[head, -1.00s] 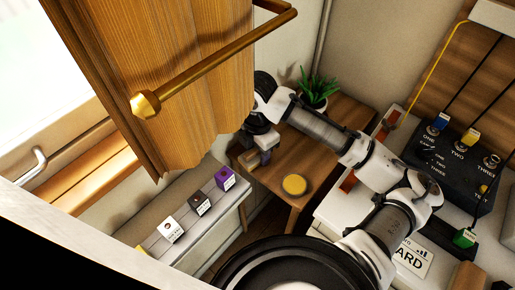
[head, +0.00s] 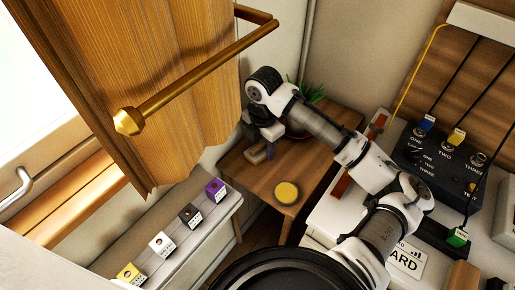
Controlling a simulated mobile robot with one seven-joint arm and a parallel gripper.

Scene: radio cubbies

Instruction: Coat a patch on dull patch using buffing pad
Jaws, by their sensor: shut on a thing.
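My gripper (head: 260,153) is at the far left end of my arm, pointing down over the back left of a small wooden table (head: 325,165). It is shut on a small greyish-tan block, which I take to be the buffing pad (head: 257,157). The block is small and partly covered by the gripper, and I cannot tell whether it touches the table. A round yellow disc (head: 287,193) with a dark rim lies near the table's front, to the right of and nearer than my gripper. I cannot make out a dull patch for certain.
A hanging wooden panel (head: 150,60) with a brass rail (head: 195,77) is close on the left. A pale ledge (head: 180,240) carries several small boxes, one purple (head: 216,190). A plant (head: 312,94) stands behind my arm. A black socket box (head: 440,160) with cables is at right.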

